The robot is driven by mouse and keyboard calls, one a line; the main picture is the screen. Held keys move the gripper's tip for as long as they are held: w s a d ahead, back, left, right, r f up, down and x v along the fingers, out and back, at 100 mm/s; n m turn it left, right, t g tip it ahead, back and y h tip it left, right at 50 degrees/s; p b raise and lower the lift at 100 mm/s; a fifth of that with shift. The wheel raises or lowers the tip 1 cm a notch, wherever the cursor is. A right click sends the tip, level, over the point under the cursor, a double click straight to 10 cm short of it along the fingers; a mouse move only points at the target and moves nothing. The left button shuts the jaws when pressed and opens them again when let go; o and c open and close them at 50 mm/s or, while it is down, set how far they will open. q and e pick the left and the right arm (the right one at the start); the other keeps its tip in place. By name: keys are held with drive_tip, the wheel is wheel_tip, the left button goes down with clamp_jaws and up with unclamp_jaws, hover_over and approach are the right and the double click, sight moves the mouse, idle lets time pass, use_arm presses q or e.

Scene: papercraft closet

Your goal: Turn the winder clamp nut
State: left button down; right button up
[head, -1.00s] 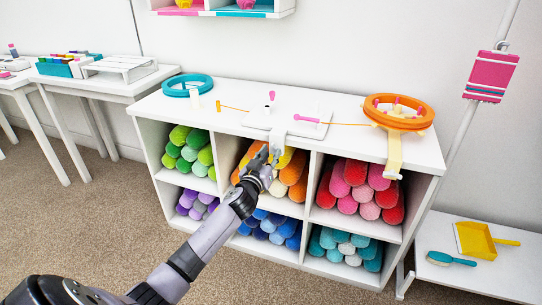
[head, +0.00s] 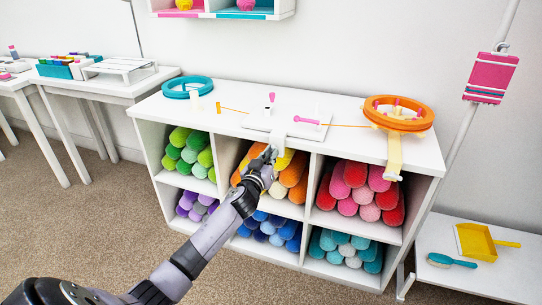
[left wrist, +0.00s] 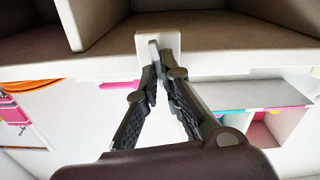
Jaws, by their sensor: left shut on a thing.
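The white winder board (head: 300,124) lies on the closet top, with a pink crank handle (head: 305,120) on it. Its white clamp (head: 279,138) hooks over the front edge; in the left wrist view the clamp (left wrist: 173,42) runs down past the edge. My left gripper (head: 269,154) is just below the clamp, in front of the middle upper cubby. In the left wrist view its fingers (left wrist: 155,76) converge on a narrow pale piece, the clamp nut (left wrist: 154,50), beside the clamp. Most of the nut is hidden by the fingers. My right gripper is not in view.
The cubbies hold stacked rolls; yellow and orange ones (head: 293,172) are close behind my gripper. An orange ring winder (head: 399,114) with its own clamp (head: 394,155) stands to the right. A teal ring (head: 188,87) lies left. The floor in front is clear.

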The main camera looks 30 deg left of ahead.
use_arm(q)
drive_tip(key=shift+m, duration=0.4)
drive_tip(key=m, duration=0.6)
drive_tip(key=m+p, duration=0.1)
drive_tip(key=m, duration=0.5)
drive_tip(key=m+p, duration=0.1)
drive_tip(key=m, duration=0.6)
drive_tip(key=shift+d+f, duration=0.3)
drive_tip(key=shift+f, duration=0.05)
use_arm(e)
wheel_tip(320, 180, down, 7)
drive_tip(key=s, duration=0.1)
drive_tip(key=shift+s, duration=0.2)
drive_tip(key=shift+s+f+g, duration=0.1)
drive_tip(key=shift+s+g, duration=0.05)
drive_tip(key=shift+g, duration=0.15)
use_arm(q)
drive_tip(key=shift+m, duration=0.3)
drive_tip(key=c, duration=1.8)
unclamp_jaws()
drive_tip(key=shift+o, duration=0.2)
